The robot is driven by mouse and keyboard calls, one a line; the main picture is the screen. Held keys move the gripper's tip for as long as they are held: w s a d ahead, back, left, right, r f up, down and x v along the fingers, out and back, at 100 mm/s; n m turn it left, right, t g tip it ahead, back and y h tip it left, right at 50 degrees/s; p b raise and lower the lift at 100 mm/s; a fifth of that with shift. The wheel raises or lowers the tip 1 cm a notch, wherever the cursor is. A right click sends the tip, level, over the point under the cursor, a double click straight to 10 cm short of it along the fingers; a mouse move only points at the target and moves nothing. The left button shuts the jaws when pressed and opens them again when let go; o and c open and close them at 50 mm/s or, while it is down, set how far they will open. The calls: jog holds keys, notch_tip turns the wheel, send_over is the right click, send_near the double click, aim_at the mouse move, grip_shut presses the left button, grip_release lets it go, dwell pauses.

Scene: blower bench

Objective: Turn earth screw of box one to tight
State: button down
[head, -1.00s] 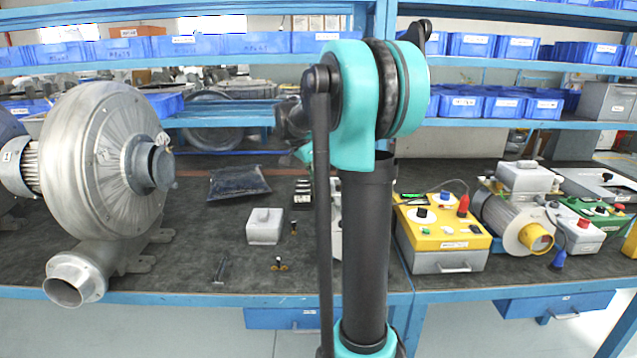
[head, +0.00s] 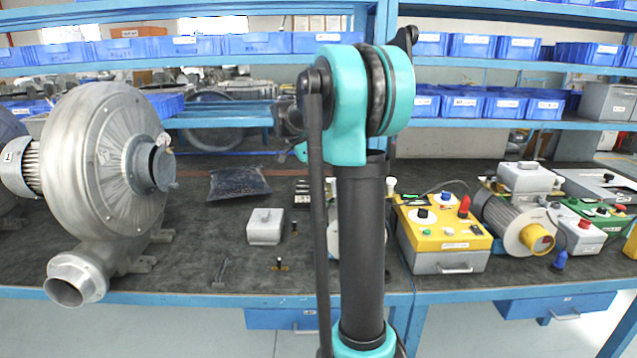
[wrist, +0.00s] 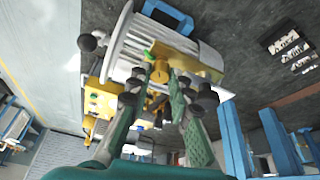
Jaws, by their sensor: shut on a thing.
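In the wrist view, my gripper (wrist: 159,84) has its two green fingers closed in on a small brass-coloured round knob, which looks like the earth screw (wrist: 160,71). The screw sits at the near edge of a pale finned body with a yellow part (wrist: 198,66), which I take for box one. A small green piece (wrist: 148,53) shows just beyond the screw. The fingertips hide part of the screw, so its seating and turn angle cannot be told. In the head view, my arm hides the gripper, the screw and most of this body.
A large grey blower (head: 105,160) stands at the left of the bench. A yellow-topped tester (head: 442,228) and a motor with a yellow end (head: 515,222) stand at the right. A small grey box (head: 265,226) and a dark tray (wrist: 290,50) lie near the arm.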

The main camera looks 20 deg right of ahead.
jog(key=c, duration=1.6)
grip_release()
jog(key=shift+c, duration=0.2)
jog(key=v, duration=1.2)
